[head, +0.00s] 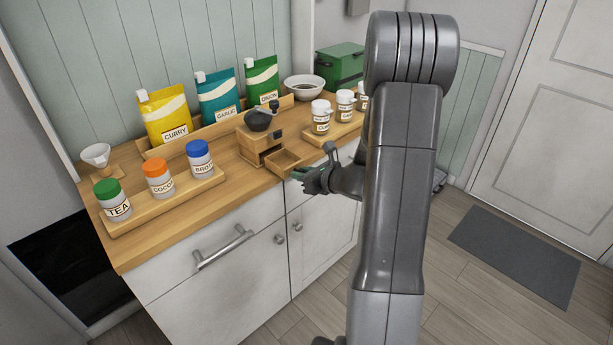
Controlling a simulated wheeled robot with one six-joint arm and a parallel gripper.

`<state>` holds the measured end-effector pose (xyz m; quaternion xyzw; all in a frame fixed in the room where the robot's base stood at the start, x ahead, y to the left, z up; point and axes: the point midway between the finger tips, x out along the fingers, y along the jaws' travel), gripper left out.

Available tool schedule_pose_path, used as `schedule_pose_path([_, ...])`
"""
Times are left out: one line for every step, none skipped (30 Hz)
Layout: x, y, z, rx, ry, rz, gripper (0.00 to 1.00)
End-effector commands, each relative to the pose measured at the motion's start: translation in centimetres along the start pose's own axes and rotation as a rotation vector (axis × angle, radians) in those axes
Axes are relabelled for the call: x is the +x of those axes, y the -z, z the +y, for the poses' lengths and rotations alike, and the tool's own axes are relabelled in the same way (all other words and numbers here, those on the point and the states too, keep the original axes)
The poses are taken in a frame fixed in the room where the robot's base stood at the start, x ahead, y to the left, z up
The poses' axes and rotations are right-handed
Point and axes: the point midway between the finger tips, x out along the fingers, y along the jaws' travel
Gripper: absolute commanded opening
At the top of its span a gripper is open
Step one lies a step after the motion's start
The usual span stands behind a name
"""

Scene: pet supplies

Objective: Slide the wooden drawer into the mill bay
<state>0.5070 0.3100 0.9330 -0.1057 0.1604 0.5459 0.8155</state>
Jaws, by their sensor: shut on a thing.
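The wooden mill (258,142) stands on the counter in the head view, with a dark bowl and crank on top. The wooden drawer (284,160) is in front of the mill's lower bay, at its right side, and sticks out towards my gripper. Its open top faces up. How far its rear end sits in the bay is too small to tell. My gripper (302,174) is shut on the front of the drawer, at the counter's front edge. My wrist partly hides the fingertips.
Jars with green, orange and blue lids (157,178) stand on a wooden tray (150,208) to the left. Labelled pouches (217,97) stand behind the mill. White-lidded jars (321,117), a white bowl (305,87) and a green box (340,65) are to the right.

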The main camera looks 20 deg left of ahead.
Motion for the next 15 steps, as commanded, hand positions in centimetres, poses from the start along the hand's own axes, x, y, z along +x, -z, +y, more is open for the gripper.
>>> schedule_pose_path([0.02,-0.02,0.0,0.0,0.0,0.0,0.0])
schedule_pose_path([0.01,-0.02,-0.01,0.0,0.0,0.0,0.0])
schedule_pose_path([0.01,-0.02,-0.01,0.0,0.0,0.0,0.0])
schedule_pose_path([0.01,-0.02,-0.01,0.0,0.0,0.0,0.0])
schedule_pose_path([0.0,-0.02,0.0,0.0,0.0,0.0,0.0])
schedule_pose_path([0.0,-0.02,0.0,0.0,0.0,0.0,0.0])
schedule_pose_path([0.01,-0.02,0.0,0.0,0.0,0.0,0.0])
schedule_pose_path([0.02,-0.03,0.0,0.0,0.0,0.0,0.0])
schedule_pose_path([0.08,-0.05,0.0,0.0,0.0,0.0,0.0])
schedule_pose_path([0.14,-0.07,0.0,0.0,0.0,0.0,0.0])
schedule_pose_path([0.22,-0.1,0.0,0.0,0.0,0.0,0.0])
schedule_pose_path([0.34,-0.15,0.0,0.0,0.0,0.0,0.0])
schedule_pose_path([0.44,-0.18,0.0,-0.001,0.0,0.0,0.0])
schedule_pose_path([0.54,-0.22,0.0,-0.001,0.0,0.0,0.0])
schedule_pose_path([0.67,-0.27,0.0,-0.001,0.0,0.001,0.0])
